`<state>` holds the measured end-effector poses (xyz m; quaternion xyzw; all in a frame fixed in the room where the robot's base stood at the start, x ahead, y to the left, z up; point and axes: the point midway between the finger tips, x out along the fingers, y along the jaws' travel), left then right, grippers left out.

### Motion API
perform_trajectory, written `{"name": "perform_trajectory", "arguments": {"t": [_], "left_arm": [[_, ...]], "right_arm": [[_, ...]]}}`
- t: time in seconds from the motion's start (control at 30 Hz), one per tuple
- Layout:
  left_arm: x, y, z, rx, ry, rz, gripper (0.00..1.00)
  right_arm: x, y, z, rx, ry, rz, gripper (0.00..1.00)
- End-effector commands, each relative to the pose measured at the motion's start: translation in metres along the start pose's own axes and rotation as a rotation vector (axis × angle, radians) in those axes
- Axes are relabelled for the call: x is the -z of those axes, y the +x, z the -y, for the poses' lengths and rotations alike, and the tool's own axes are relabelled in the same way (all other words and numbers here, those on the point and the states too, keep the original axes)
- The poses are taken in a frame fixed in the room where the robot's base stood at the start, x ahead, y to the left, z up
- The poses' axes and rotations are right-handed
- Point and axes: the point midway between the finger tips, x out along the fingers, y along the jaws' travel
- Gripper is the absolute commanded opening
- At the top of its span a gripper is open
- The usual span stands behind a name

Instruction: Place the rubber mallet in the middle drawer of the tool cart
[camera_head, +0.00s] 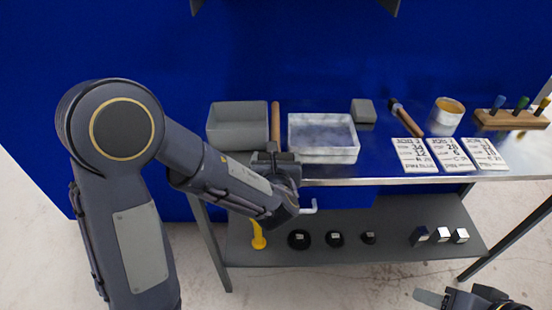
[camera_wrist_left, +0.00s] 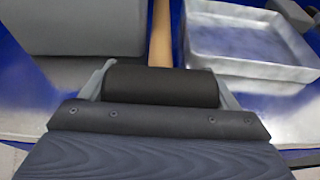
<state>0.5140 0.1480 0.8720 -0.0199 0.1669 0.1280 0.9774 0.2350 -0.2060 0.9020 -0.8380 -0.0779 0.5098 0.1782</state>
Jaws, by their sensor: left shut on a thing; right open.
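The rubber mallet has a thick black head (camera_wrist_left: 160,86) and a wooden handle (camera_head: 275,124). It is at the front edge of the workbench, its handle pointing to the back between a grey bin and a metal tray. My left gripper (camera_wrist_left: 160,88) is shut on the black head, one finger at each end. In the head view my left wrist partly hides the head; whether the mallet touches the bench I cannot tell. My right gripper (camera_head: 474,299) is open at the bottom right, partly cut off, away from the bench. I see no clear tool cart or middle drawer.
The grey bin (camera_head: 238,125) and the metal tray (camera_head: 323,153) flank the handle closely. A hammer (camera_head: 407,118), a tape roll (camera_head: 448,110), cards (camera_head: 450,154) and a tool block (camera_head: 510,119) are further right. The lower shelf (camera_head: 390,240) carries small items.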

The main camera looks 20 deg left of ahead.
Motion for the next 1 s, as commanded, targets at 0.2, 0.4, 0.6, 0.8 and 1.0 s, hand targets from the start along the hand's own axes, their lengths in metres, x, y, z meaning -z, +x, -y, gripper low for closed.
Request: {"name": "perform_trajectory", "arguments": {"t": [0.2, 0.4, 0.6, 0.8, 1.0], "left_arm": [[0.002, 0.001, 0.0, 0.0, 0.0, 0.0, 1.0], [0.001, 0.001, 0.0, 0.0, 0.0, 0.0, 1.0], [-0.002, -0.012, 0.001, 0.002, -0.001, 0.002, 1.0], [-0.003, -0.055, 0.002, 0.006, -0.001, 0.003, 1.0], [-0.002, -0.095, 0.001, 0.005, 0.001, 0.003, 1.0]], "right_arm": [[-0.001, 0.002, -0.001, 0.0, 0.0, 0.0, 0.47], [-0.001, 0.002, -0.001, 0.0, 0.0, 0.0, 0.47], [0.001, -0.001, 0.001, 0.0, 0.0, 0.0, 0.47], [0.001, -0.003, 0.001, 0.0, 0.0, 0.0, 0.47], [0.002, -0.005, 0.002, 0.0, 0.0, 0.0, 0.47]]}}
